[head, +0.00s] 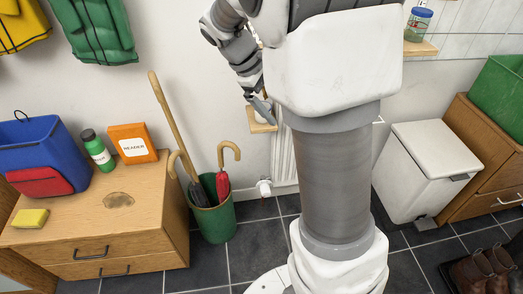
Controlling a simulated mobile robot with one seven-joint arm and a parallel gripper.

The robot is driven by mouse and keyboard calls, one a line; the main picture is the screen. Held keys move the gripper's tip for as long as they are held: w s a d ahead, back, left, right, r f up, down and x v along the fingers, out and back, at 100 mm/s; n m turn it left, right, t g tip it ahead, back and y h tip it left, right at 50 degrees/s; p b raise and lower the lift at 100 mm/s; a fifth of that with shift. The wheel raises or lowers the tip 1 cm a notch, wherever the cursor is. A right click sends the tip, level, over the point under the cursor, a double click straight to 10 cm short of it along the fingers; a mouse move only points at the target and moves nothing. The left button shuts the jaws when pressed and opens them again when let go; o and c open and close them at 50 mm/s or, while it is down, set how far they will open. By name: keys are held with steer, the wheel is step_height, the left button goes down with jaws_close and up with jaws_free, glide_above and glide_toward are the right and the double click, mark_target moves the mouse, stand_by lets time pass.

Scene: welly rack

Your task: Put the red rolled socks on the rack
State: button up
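I see no red rolled socks and no clear rack in the head view. My gripper (263,106) hangs at the end of my arm, in front of the white wall and left of my column. It is small and partly side-on, so whether its fingers are open or shut cannot be told. A small wooden wall shelf (262,127) shows just below it; my body hides part of that area.
A wooden drawer cabinet (125,265) at left bears a blue bag (40,145), green bottle (97,150), orange box (133,143) and yellow sponge (30,218). A green umbrella bin (213,215), white bin (425,170) and brown boots (485,272) stand on the tiled floor.

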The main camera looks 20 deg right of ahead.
steer(key=s+a+r+m+t+y, duration=0.3)
steer(key=s+a, duration=0.3)
steer(key=s, duration=0.3)
steer(key=s+a+r+m+t+y, duration=0.3)
steer(key=s+a, duration=0.3)
steer(key=s, duration=0.4)
steer(key=shift+s+a+m, duration=0.15)
steer(key=shift+s+m, duration=0.05)
steer(key=shift+m, duration=0.1)
steer(key=shift+r, duration=0.1)
step_height(320, 180, up, 21)
steer(key=p, duration=2.1)
